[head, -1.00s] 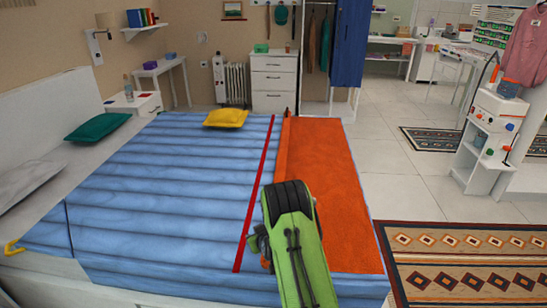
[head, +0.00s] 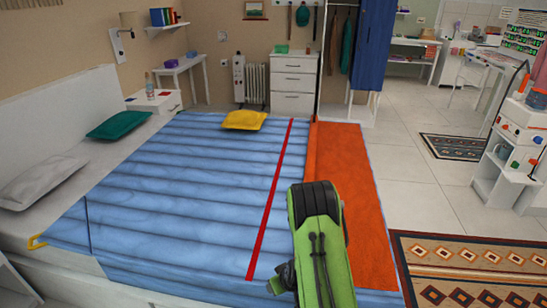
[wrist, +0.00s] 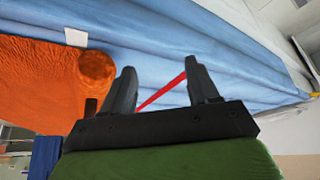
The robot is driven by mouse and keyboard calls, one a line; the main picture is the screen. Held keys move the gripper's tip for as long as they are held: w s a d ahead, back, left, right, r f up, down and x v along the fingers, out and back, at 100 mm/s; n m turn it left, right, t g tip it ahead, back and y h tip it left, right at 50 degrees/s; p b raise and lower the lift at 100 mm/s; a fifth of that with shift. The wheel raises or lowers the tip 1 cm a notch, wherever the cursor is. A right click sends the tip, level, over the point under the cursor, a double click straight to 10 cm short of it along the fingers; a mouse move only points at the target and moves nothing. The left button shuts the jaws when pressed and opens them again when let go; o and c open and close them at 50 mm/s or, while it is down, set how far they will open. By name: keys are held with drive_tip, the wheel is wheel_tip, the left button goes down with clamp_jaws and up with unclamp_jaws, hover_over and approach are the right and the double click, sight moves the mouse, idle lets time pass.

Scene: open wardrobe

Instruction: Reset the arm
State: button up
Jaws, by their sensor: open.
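My green arm (head: 325,262) reaches up from the bottom of the head view, over the right part of the bed. My gripper shows in the wrist view (wrist: 160,90) with its two dark fingers apart and nothing between them; a red strip and blue cover show in the gap behind. In the head view the fingers are mostly hidden by the arm, with only a dark part showing at its lower left.
The bed has a blue cover (head: 190,180), a red strip (head: 270,200), an orange blanket (head: 355,190), a yellow pillow (head: 244,120), a green pillow (head: 118,124) and a grey pillow (head: 42,184). A patterned rug (head: 465,270) and a white shelf unit (head: 497,170) are at right.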

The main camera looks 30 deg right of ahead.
drive_tip(key=s+a+r, duration=0.1)
drive_tip(key=a+r, duration=0.2)
drive_tip(key=r, duration=0.5)
drive_tip(key=s+a+r+n, duration=0.1)
drive_tip(key=s+a+r, duration=0.1)
drive_tip(key=r, duration=0.6)
drive_tip(key=s+a+r, duration=0.1)
drive_tip(key=a+r, duration=0.2)
drive_tip(key=r, duration=0.5)
drive_tip(key=s+a+r+m, duration=0.15)
drive_tip(key=s+r, duration=0.35)
drive_tip(key=s, duration=0.5)
drive_tip(key=s+a+r+n, duration=0.1)
drive_tip(key=s+a+r, duration=0.3)
drive_tip(key=s, duration=0.5)
wheel_tip(320, 180, up, 16)
drive_tip(key=d+p, duration=0.1)
drive_tip(key=p, duration=1.3)
drive_tip(key=shift+w+f+m, duration=0.1)
drive_tip(key=shift+m, duration=0.15)
